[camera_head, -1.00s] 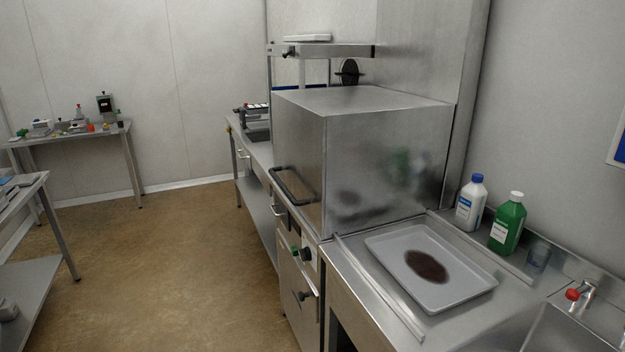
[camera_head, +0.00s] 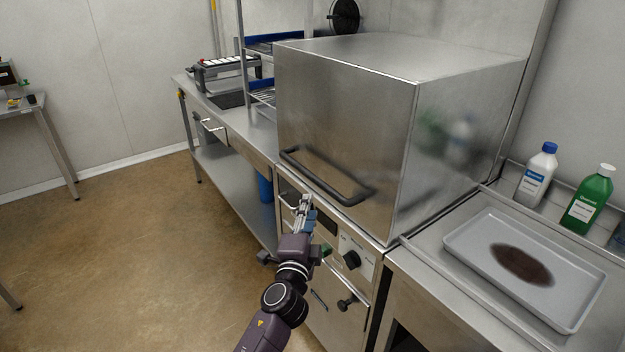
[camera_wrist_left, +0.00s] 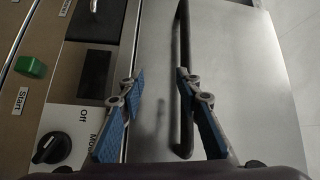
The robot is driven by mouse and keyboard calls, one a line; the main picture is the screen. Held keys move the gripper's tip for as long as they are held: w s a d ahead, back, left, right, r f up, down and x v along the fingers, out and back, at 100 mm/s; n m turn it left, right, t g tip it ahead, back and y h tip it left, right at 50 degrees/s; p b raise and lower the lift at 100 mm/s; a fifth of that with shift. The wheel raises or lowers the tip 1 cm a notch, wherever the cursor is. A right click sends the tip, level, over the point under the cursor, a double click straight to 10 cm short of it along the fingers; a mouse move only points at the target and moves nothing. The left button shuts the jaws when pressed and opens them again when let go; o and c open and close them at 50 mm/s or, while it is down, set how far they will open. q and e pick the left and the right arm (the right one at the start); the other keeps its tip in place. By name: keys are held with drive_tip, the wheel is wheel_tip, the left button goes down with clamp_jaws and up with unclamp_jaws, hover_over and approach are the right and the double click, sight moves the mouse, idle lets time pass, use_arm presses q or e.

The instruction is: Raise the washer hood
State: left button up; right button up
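The washer hood (camera_head: 345,100) is a large brushed-steel box, standing lowered on the washer. Its dark bar handle (camera_head: 325,180) runs along the lower front. My left gripper (camera_head: 304,204) is just below and in front of the handle. In the left wrist view my left gripper (camera_wrist_left: 160,76) is open, its blue-padded fingers spread. The hood's steel front (camera_wrist_left: 225,75) fills the right of that view. My right gripper is not in view.
Below the hood is a control panel with a black knob (camera_head: 351,260), also seen in the wrist view with a green Start button (camera_wrist_left: 30,67). A grey tray (camera_head: 470,262) and two bottles stand on the right counter. The floor (camera_head: 110,260) at left is clear.

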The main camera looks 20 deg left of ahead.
sight(313, 181)
use_arm(q)
drive_tip(key=shift+t+y, duration=0.3)
drive_tip(key=shift+t, duration=0.1)
drive_tip(key=r, duration=0.2)
drive_tip(key=w+r, duration=0.1)
drive_tip(key=r, duration=0.1)
drive_tip(key=shift+w+r, duration=0.1)
drive_tip(key=shift+r, duration=0.2)
drive_tip(key=w, duration=0.4)
drive_tip(key=w+a, duration=0.1)
drive_tip(key=w, duration=0.1)
drive_tip(key=shift+w+r, duration=0.2)
drive_tip(key=shift+w, duration=0.05)
clamp_jaws()
